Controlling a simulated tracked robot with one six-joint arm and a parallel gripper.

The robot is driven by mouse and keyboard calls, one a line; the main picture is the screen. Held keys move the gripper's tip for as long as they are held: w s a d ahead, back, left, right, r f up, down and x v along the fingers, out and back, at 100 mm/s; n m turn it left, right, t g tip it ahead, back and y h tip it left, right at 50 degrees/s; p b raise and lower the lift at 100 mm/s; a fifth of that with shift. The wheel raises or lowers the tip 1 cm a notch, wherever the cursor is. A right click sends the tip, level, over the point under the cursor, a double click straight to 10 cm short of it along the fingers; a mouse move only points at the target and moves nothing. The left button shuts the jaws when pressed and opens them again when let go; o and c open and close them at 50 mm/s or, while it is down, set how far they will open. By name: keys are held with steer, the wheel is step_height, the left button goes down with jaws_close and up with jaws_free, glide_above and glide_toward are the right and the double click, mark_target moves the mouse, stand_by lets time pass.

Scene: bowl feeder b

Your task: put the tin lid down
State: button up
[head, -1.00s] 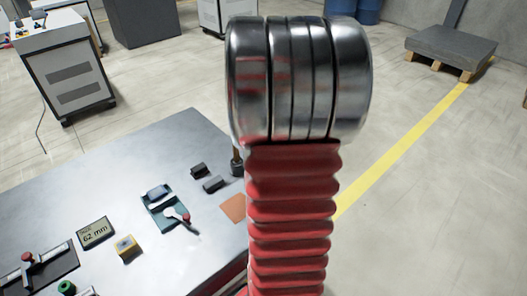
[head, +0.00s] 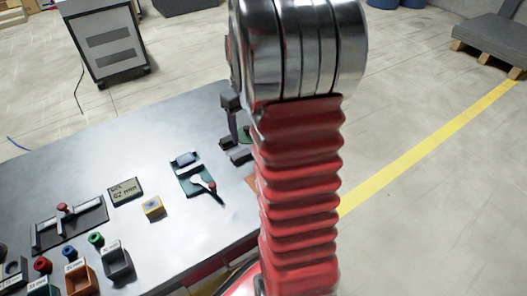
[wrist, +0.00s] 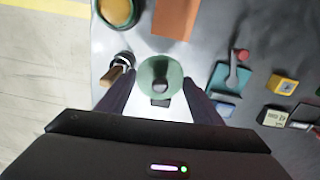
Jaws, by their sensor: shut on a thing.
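The tin lid, a round green disc with a dark knob (wrist: 160,70), is between the fingertips of my gripper (wrist: 159,84) in the wrist view. The dark fingers are shut on its two sides. In the head view a bit of green (head: 243,134) shows just left of my red arm, beside dark parts, and the arm hides the rest. The lid is over the grey bench (head: 95,160); I cannot tell how high. A round tin with a green rim and yellowish inside (wrist: 117,12) stands at the top left of the wrist view, partly cut off.
An orange square (wrist: 176,18) lies beyond the lid. A wooden-handled dark piece (wrist: 120,70) stands close left of it, near the bench edge. Small dark blocks (head: 240,156) lie near the lid. A teal tray with a lever (head: 192,178) and a yellow block (head: 152,207) are farther left.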

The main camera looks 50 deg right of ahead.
steer(key=shift+n, duration=0.8)
steer(key=w+a+f, duration=0.1)
steer(key=w+a, duration=0.3)
steer(key=a, duration=0.5)
steer(key=w+a+f, duration=0.2)
steer(key=w+a, duration=0.3)
steer(key=a, duration=0.4)
steer(key=w+a+f, duration=0.2)
steer(key=w+a, duration=0.2)
steer(key=a, duration=0.5)
steer(key=shift+w+a+f, duration=0.15)
steer(key=shift+a+f, duration=0.05)
steer(key=shift+a, duration=0.3)
